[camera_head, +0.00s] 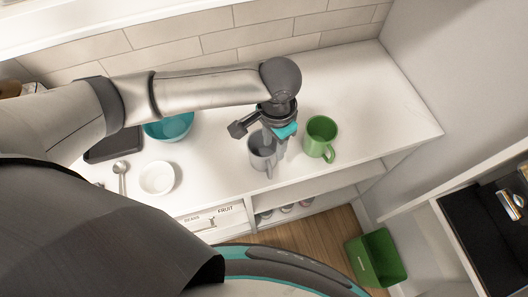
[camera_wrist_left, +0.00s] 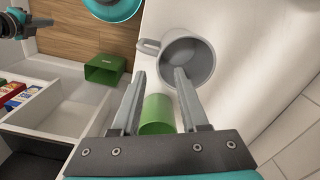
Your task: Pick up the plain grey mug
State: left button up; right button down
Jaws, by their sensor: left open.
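The plain grey mug (camera_head: 260,157) stands upright near the front edge of the white counter, below my left gripper (camera_head: 273,138). In the left wrist view the grey mug (camera_wrist_left: 188,62) shows its open top, with its handle pointing left. My left gripper (camera_wrist_left: 159,74) is open and empty. Its right fingertip overlaps the mug's near rim in the picture, and the left fingertip lies left of it, below the handle. Whether either finger touches the mug cannot be told. My right gripper (camera_wrist_left: 15,22) shows small and cut off at the top left of the left wrist view.
A green mug (camera_head: 321,137) stands close to the right. A teal bowl (camera_head: 168,128), white bowl (camera_head: 157,178), spoon (camera_head: 121,176) and dark tray (camera_head: 112,147) lie left. A green bin (camera_head: 376,258) is on the floor. The counter's far right is clear.

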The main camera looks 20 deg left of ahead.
aim_at(272, 157)
pick_arm(q)
jog(key=f, duration=0.5)
jog(key=shift+s+f, duration=0.2)
jog(key=shift+f, duration=0.1)
grip_shut()
jog(key=shift+s, duration=0.1)
dwell(1.1)
